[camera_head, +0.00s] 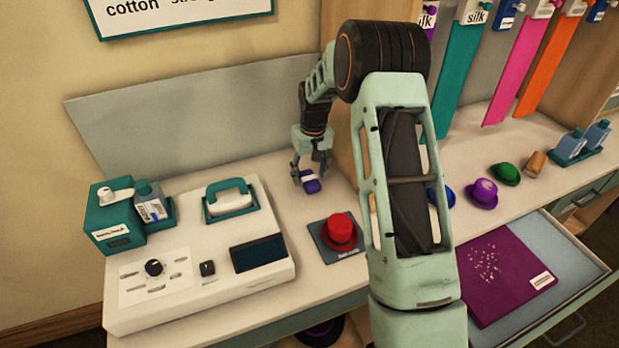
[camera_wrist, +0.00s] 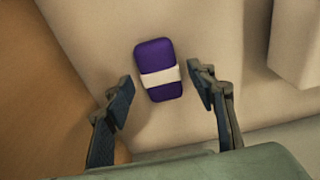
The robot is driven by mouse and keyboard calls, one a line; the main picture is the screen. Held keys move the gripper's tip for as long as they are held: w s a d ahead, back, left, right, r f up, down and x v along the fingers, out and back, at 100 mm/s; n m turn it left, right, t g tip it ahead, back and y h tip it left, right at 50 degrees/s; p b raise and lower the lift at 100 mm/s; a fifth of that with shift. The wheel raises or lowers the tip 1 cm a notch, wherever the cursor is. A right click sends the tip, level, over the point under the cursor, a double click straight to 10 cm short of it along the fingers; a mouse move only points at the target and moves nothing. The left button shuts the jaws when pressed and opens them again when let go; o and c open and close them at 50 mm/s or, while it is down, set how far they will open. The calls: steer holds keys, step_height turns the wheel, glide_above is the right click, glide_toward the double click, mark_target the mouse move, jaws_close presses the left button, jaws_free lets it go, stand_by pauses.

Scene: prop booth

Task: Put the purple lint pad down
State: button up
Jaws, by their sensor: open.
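The purple lint pad (camera_head: 312,186) has a white band across its middle. It rests on the cream worktop at the back, right of the white machine. My gripper (camera_head: 309,172) is right at the pad, pointing down. In the wrist view the pad (camera_wrist: 157,70) lies flat on the surface, just beyond and between the fingertips. My gripper (camera_wrist: 165,88) is open in that view, with clear gaps between both fingers and the pad. Nothing is held.
A white machine (camera_head: 185,284) with teal parts stands to the left. A red hat (camera_head: 340,229) sits on a dark mat in front of the pad. More small hats, such as a purple one (camera_head: 483,192), stand right. An open drawer holds purple cloth (camera_head: 497,275).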

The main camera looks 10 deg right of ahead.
mark_target(311, 182)
step_height(311, 182, up, 10)
steer(key=s, duration=0.1)
steer(key=shift+s, duration=0.15)
steer(key=shift+d, duration=0.1)
